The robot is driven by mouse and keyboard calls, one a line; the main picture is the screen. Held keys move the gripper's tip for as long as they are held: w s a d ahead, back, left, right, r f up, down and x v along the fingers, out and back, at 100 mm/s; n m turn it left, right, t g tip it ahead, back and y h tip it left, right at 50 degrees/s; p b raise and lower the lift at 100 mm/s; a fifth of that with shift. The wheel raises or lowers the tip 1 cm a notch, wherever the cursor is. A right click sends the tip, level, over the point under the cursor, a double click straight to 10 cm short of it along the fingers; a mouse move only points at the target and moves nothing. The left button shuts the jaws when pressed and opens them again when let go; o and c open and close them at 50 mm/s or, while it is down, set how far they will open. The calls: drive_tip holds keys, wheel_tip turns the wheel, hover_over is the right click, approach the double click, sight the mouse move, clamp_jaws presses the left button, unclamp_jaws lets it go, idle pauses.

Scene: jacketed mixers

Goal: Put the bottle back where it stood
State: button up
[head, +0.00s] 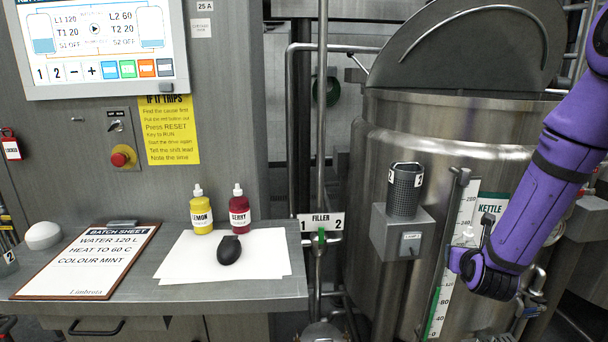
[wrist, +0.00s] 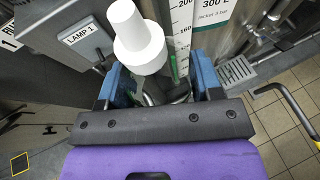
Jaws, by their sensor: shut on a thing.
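My gripper (wrist: 158,88) is shut on a bottle, whose white cap and nozzle (wrist: 140,40) stand up between the blue fingers in the wrist view. The bottle's body is mostly hidden below the cap, so its label does not show. In the head view my gripper (head: 462,262) is at the right, in front of the kettle (head: 385,140) and its level scale, and a small white tip shows above it. A yellow LEMON bottle (head: 201,216) and a red BERRY bottle (head: 239,214) stand upright side by side at the back of the counter (head: 297,284).
White sheets (head: 180,262) with a black rounded object (head: 229,250) lie before the two bottles. A batch sheet clipboard (head: 88,262) lies left. A LAMP 1 box (wrist: 86,42) and a dark mesh cup (head: 404,190) are on the kettle's front, left of my gripper.

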drive_tip(key=a+f+n+y, duration=0.1)
drive_tip(key=a+f, duration=0.3)
drive_tip(key=f, duration=0.4)
drive_tip(key=w+a+f+n+y, duration=0.1)
drive_tip(key=a+f, duration=0.3)
drive_tip(key=f, duration=0.4)
drive_tip(key=shift+w+a+f+n+y, duration=0.15)
drive_tip(key=shift+a+f+n+y, duration=0.35)
drive_tip(key=shift+y, duration=0.4)
drive_tip(key=shift+d+r, duration=0.1)
drive_tip(key=shift+r, duration=0.1)
drive_tip(key=shift+w+r+t, duration=0.15)
drive_tip(key=shift+r+t, duration=0.15)
drive_tip(key=shift+d, duration=0.15)
